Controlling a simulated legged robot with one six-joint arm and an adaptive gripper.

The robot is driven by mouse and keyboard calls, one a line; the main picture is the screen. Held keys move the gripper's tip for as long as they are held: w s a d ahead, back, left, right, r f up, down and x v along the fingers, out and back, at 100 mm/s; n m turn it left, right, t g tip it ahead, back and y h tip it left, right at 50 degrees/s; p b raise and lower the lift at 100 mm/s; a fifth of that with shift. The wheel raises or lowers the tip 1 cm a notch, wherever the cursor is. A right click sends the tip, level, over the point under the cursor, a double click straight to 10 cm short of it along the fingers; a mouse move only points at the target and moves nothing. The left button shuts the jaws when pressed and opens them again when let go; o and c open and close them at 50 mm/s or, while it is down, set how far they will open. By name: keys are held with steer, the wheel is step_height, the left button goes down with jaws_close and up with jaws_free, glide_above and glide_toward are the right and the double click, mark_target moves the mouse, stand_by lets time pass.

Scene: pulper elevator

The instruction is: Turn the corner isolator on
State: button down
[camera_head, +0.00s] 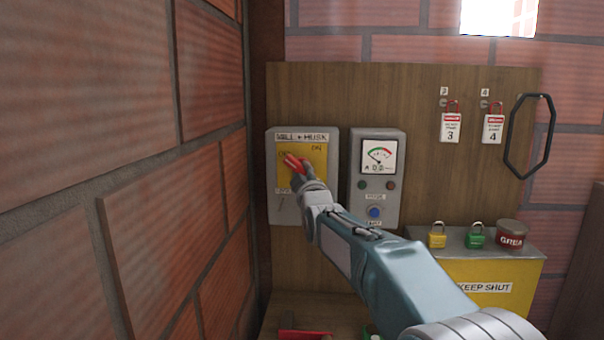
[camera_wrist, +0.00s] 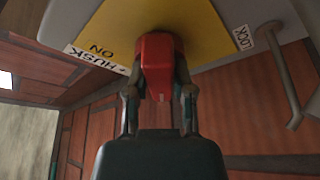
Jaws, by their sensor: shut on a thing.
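The corner isolator is a grey box (camera_head: 272,207) labelled "MILL + HUSK", with a yellow plate (camera_head: 318,152) marked OFF at left and ON at right. Its red handle (camera_head: 292,162) tilts up to the left, toward the OFF mark. In the wrist view the red handle (camera_wrist: 158,62) sits between the two fingers of my gripper (camera_wrist: 160,95), against the yellow plate (camera_wrist: 215,35). My gripper is shut on the red handle. The wrist view also shows the "HUSK" and ON lettering and a LOCK label. My gripper hides part of the box's lower front in the head view.
A meter box (camera_head: 396,205) with a blue button stands close right of the isolator. Padlocks (camera_head: 437,236) and a tin (camera_head: 511,233) sit on a yellow cabinet (camera_head: 515,271). A brick wall (camera_head: 190,220) is close at left.

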steer(key=shift+f+m, duration=0.1)
steer(key=shift+m, duration=0.2)
steer(key=m+t+h, duration=0.1)
steer(key=m, duration=0.2)
steer(key=m+h, duration=0.1)
steer(key=m, duration=0.1)
steer(key=shift+a+f+m+t, duration=0.1)
steer(key=shift+a+m+t, duration=0.1)
steer(key=shift+m+t, duration=0.2)
steer(key=m+h, duration=0.2)
steer(key=m, duration=0.1)
steer(key=m+h, duration=0.2)
steer(key=m, duration=0.2)
steer(key=shift+a+t, duration=0.1)
steer(key=shift+t, duration=0.2)
steer(key=shift+m+h, duration=0.3)
steer(key=shift+m, duration=0.2)
steer(key=c, duration=0.6)
jaws_free()
steer(key=shift+c, duration=0.2)
steer(key=shift+o, duration=0.8)
steer(key=shift+w+a+f, duration=0.1)
steer(key=shift+w+a, duration=0.05)
